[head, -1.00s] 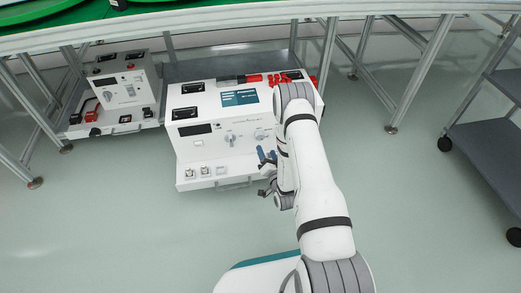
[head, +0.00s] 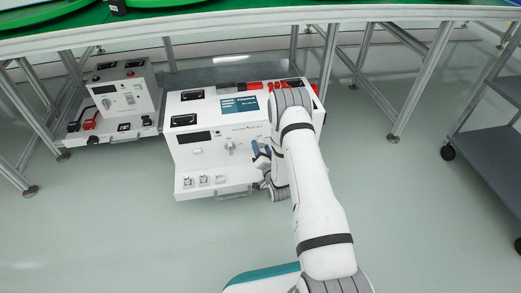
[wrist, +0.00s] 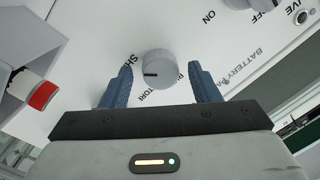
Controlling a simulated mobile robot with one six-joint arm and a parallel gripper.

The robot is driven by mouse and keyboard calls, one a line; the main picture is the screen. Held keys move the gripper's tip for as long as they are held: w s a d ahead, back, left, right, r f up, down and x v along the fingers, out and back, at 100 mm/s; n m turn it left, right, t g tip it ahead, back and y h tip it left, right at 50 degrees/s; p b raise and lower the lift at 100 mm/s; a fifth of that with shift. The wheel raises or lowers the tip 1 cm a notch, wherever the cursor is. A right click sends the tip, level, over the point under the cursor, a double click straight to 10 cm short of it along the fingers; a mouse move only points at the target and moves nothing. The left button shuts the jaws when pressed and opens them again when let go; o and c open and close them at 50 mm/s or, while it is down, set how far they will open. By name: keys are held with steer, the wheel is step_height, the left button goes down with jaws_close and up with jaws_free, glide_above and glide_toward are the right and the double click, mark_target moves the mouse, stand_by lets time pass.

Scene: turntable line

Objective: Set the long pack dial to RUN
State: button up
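The large white pack box (head: 190,153) stands on the floor at the middle in the head view. One round dial (head: 229,147) shows on its front; my arm hides the front's right part. In the wrist view a grey dial (wrist: 160,68) has a dark pointer mark toward the left, near lettering starting "SH". The word RUN is not readable. My gripper (head: 262,153) is in front of the box's right side. In the wrist view its blue fingers (wrist: 160,80) are open, one on each side of the grey dial with gaps. Whether the tips reach its depth is unclear.
A smaller white box (head: 122,92) stands to the left. A table frame with metal legs (head: 405,95) is overhead and behind. A grey cart (head: 487,135) is at the right. A red-tipped part (wrist: 42,95) lies left of the fingers.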

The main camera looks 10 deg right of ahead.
steer(key=c, duration=0.9)
steer(key=shift+a, duration=0.2)
steer(key=shift+d, duration=0.1)
